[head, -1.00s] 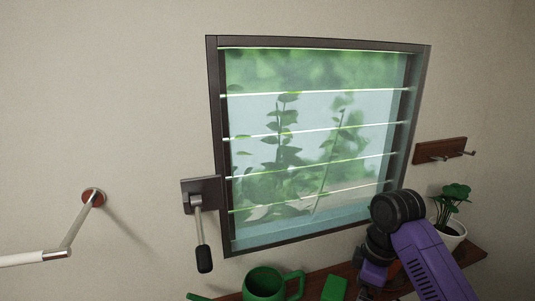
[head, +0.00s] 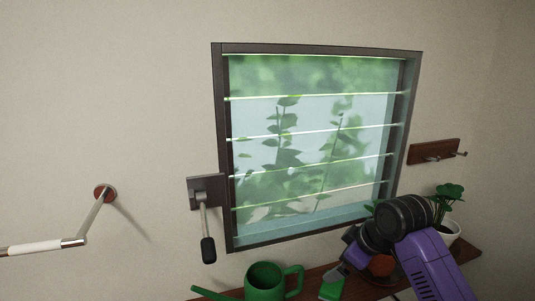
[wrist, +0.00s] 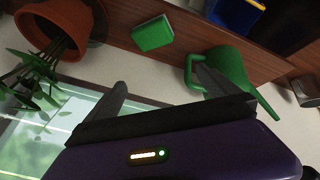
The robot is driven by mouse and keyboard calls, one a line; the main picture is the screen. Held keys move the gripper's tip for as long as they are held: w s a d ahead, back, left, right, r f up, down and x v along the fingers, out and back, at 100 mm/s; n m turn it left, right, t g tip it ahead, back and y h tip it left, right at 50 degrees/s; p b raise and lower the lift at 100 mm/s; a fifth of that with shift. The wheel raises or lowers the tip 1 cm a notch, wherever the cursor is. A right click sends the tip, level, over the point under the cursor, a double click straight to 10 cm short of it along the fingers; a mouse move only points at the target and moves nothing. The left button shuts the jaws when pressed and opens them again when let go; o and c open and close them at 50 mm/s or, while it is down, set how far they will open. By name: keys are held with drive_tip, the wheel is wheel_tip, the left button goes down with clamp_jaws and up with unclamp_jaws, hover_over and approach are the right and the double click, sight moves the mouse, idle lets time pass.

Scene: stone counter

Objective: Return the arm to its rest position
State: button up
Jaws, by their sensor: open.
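My arm, purple with black joints, shows at the lower right of the head view, in front of the shelf and the window's lower right corner. My gripper (wrist: 163,86) is open and empty in the wrist view, its two dark fingers spread apart. A green watering can (wrist: 228,68) lies beyond the right finger in that view. A small green block (wrist: 153,33) is beyond the gap between the fingers. In the head view my fingertips cannot be made out.
The wooden shelf (head: 464,254) holds the watering can (head: 264,283), the block (head: 332,287), a terracotta pot (wrist: 58,22) and a white potted plant (head: 448,232). The louvred window (head: 310,150), crank handle (head: 207,230), wall bar (head: 40,246) and peg rack (head: 433,152) are on the wall.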

drive_tip(key=w+a+m+t+y, duration=0.1)
drive_tip(key=a+m+t+y, duration=0.15)
drive_tip(key=a+t, duration=0.25)
drive_tip(key=s+f+m+t+h+b, duration=0.1)
drive_tip(key=s+m+t+b, duration=0.1)
drive_tip(key=s+m+t, duration=0.4)
drive_tip(key=s+d+f+h+b, duration=0.1)
drive_tip(key=s+d+f, duration=0.1)
drive_tip(key=s, duration=1.3)
drive_tip(key=s+d+f+m+g+h+b, duration=0.1)
drive_tip(key=s+f, duration=0.3)
drive_tip(key=s, duration=1.2)
drive_tip(key=s+d+f+g+h+b, duration=0.1)
drive_tip(key=s+d+f+h, duration=0.1)
drive_tip(key=s, duration=1.4)
drive_tip(key=shift+d+f+m+b, duration=0.35)
drive_tip(key=shift+d+f+b, duration=0.1)
drive_tip(key=shift+f, duration=0.1)
